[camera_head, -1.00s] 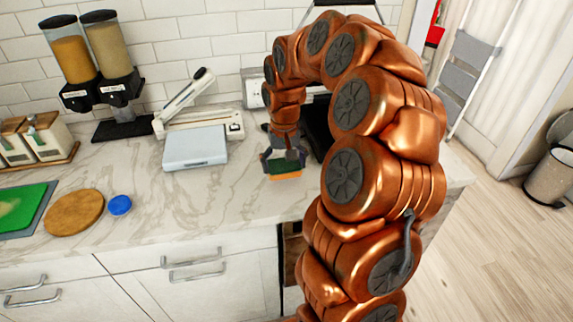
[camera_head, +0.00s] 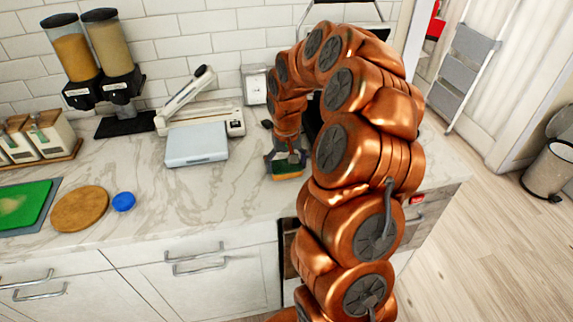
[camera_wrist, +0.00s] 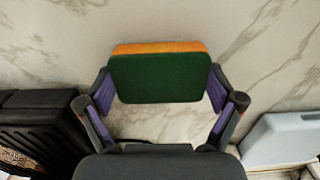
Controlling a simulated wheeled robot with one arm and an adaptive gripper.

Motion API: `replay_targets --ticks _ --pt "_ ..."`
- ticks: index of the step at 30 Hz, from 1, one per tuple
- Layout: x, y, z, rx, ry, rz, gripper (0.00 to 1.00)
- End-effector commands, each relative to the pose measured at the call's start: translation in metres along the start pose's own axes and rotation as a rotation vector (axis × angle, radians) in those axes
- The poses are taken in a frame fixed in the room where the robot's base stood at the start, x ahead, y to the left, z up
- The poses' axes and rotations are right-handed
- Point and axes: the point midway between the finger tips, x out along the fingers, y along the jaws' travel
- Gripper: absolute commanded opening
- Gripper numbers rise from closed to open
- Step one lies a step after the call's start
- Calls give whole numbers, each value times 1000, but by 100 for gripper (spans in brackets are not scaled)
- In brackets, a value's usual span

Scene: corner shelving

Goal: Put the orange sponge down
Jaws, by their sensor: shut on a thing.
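The orange sponge (camera_wrist: 160,47) has a dark green scouring face and an orange body. In the wrist view it sits between the two purple-padded fingers of my gripper (camera_wrist: 160,88), which are shut on its sides. In the head view the sponge (camera_head: 286,176) shows low between the fingers of my gripper (camera_head: 285,166), over the marble counter (camera_head: 225,205). Whether its underside touches the counter or hangs just above it, I cannot tell. My arm hides part of the counter behind and right of the gripper.
A pale blue-grey scale (camera_head: 197,149) stands left of my gripper. A blue lid (camera_head: 123,202), a round wooden board (camera_head: 80,209) and a green cutting board (camera_head: 25,205) lie further left. A black ribbed object (camera_wrist: 38,130) is close by in the wrist view. Counter in front of the scale is clear.

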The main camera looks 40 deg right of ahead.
Motion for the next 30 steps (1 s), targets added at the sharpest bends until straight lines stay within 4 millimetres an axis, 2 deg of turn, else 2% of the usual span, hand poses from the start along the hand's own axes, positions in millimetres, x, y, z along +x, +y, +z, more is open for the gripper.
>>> replay_targets --ticks 2,3,5,20,30 --pt "4 0 0 0 0 0 64" --pt "4 0 0 0 0 0 93" --pt "3 0 0 0 0 0 99" --pt "-4 0 0 0 1 0 100" --pt "-61 0 -1 0 5 -1 100"
